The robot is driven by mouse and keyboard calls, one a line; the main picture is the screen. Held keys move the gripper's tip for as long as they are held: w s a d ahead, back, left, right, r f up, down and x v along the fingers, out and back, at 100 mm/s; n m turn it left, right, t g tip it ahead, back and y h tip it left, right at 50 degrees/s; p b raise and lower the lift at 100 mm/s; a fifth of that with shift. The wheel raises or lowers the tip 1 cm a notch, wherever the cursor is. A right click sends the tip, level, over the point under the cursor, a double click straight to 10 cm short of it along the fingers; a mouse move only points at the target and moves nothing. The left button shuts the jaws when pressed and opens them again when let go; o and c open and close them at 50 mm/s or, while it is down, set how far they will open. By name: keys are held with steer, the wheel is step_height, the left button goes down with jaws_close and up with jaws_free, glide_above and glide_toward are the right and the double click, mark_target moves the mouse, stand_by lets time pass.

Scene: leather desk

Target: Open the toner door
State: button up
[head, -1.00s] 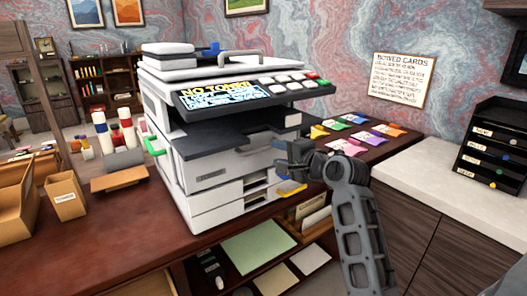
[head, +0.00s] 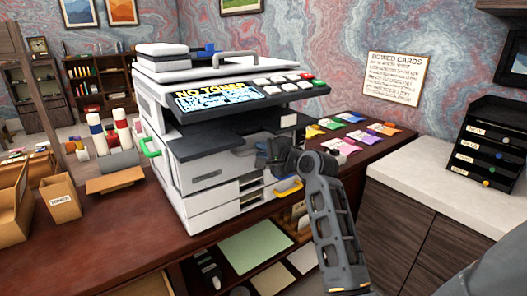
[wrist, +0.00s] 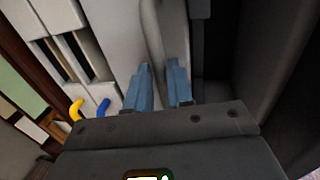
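The white and grey printer (head: 215,180) stands on the dark red desk, and its display (head: 215,97) reads "NO TONER". A green handle (head: 150,147) is on its left side and a yellow handle (head: 288,187) low at its front right. I cannot tell which panel is the toner door. My gripper (head: 272,155) is at the printer's right front. In the wrist view its two blue-grey fingers (wrist: 159,80) are apart, close to a pale curved part (wrist: 152,35); contact is unclear. The yellow handle (wrist: 77,108) and a blue handle (wrist: 103,107) show left of the fingers.
Coloured card packs (head: 350,135) lie on the desk right of the printer. An open cardboard box (head: 115,180) and a box labelled toner (head: 62,200) stand at left. A white counter (head: 440,185) with a black letter tray (head: 490,145) is at right.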

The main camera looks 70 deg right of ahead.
jaws_close()
steer(key=shift+f+b, duration=0.2)
steer(key=shift+b, duration=0.1)
